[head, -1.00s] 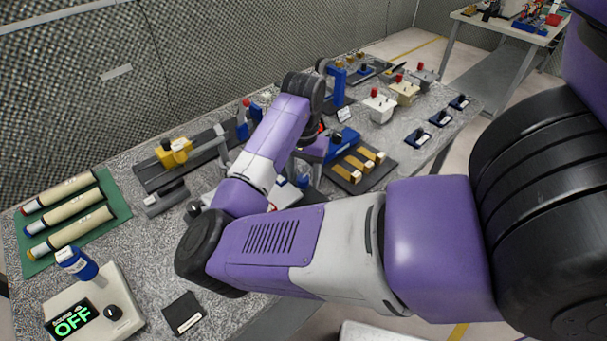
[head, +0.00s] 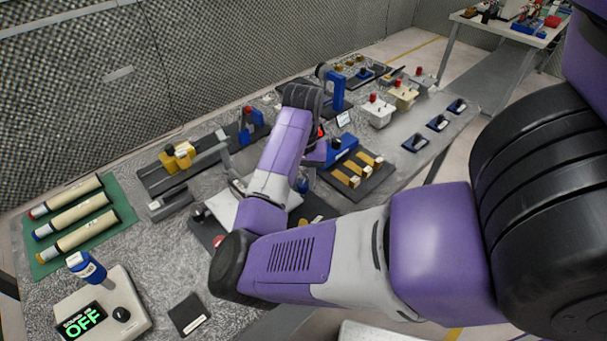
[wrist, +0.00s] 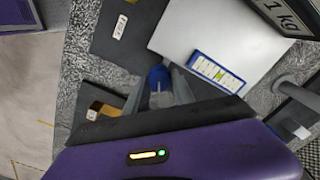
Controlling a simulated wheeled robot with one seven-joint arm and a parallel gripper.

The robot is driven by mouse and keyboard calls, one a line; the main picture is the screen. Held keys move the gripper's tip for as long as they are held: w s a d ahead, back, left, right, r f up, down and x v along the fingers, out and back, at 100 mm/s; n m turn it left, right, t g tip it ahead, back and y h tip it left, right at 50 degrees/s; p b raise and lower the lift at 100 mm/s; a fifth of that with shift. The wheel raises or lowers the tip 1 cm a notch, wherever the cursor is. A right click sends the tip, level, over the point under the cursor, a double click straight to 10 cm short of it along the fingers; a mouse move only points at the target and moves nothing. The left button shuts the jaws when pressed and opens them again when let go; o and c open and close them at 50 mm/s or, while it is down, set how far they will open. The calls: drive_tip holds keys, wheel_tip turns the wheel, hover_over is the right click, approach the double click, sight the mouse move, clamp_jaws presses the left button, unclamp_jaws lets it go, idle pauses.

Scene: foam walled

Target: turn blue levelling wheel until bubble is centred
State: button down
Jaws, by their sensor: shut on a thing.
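The blue levelling wheel (wrist: 158,77) is in the wrist view, between the fingertips of my gripper (wrist: 158,90), which is shut on it. The fingers hide part of the wheel. Beside it, to the right, a blue bubble vial (wrist: 234,84) lies on a white plate (wrist: 195,30). A yellow-green patch shows near the middle of its marked window; the bubble's exact offset is too small to tell. In the head view, the white plate (head: 223,208) is partly hidden behind my arm, and the vial cannot be made out.
A dark 1 kg block (wrist: 284,14) stands at the plate's upper right in the wrist view. In the head view, a yellow slider on a rail (head: 178,157), a dark board with wooden keys (head: 352,180) and red-topped boxes (head: 376,112) crowd the bench around my arm.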

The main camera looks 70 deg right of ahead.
drive_tip(key=shift+n+p, duration=0.45)
drive_tip(key=shift+n, duration=0.45)
drive_tip(key=c, duration=1.1)
unclamp_jaws()
drive_tip(key=shift+o, duration=0.2)
drive_tip(key=shift+w, duration=0.1)
drive_tip(key=shift+f+b, duration=0.1)
drive_tip(key=shift+b, duration=0.3)
